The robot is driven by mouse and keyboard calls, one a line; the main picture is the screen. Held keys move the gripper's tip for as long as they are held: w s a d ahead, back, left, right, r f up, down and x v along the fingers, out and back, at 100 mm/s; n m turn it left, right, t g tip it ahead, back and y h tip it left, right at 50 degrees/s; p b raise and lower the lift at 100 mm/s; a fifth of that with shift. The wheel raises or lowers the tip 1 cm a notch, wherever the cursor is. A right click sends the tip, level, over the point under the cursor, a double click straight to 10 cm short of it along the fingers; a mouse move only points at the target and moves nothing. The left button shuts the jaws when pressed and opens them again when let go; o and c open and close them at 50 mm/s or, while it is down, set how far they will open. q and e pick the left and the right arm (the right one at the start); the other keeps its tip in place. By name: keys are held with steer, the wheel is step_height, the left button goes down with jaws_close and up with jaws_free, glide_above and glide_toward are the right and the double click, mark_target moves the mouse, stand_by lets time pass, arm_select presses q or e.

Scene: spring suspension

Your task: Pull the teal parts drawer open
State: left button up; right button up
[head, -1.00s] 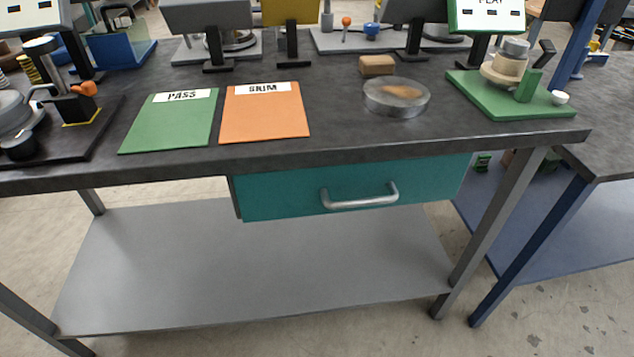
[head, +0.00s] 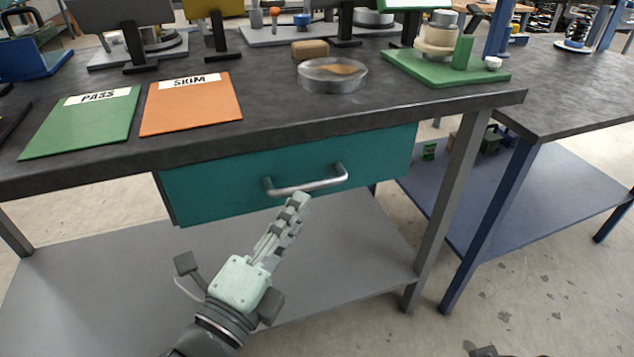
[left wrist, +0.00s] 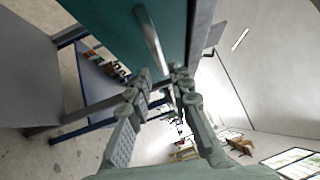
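The teal parts drawer (head: 225,180) hangs under the dark workbench top and looks shut. Its silver bar handle (head: 318,184) runs across the front. My left gripper (head: 300,200) is just in front of and below the handle, its fingers pointing up toward it. In the left wrist view the teal drawer front (left wrist: 105,22) fills the upper part, and the handle (left wrist: 150,42) lies just beyond the fingertips. The two fingers (left wrist: 163,76) are apart with a gap between them and hold nothing. Contact with the handle cannot be made out. My right gripper's fingers do not show.
The workbench top (head: 270,125) overhangs the drawer, with a grey lower shelf (head: 120,275) below. A bench leg (head: 447,205) stands right of the drawer. Green (head: 85,125) and orange (head: 192,108) mats, a round dish (head: 345,83) and a green fixture (head: 420,68) are on top.

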mark_target(316, 181)
arm_select(q)
steer(key=x, duration=0.6)
steer(key=shift+w+d, duration=0.25)
steer(key=shift+w, duration=0.1)
steer(key=shift+c, duration=0.6)
jaws_close()
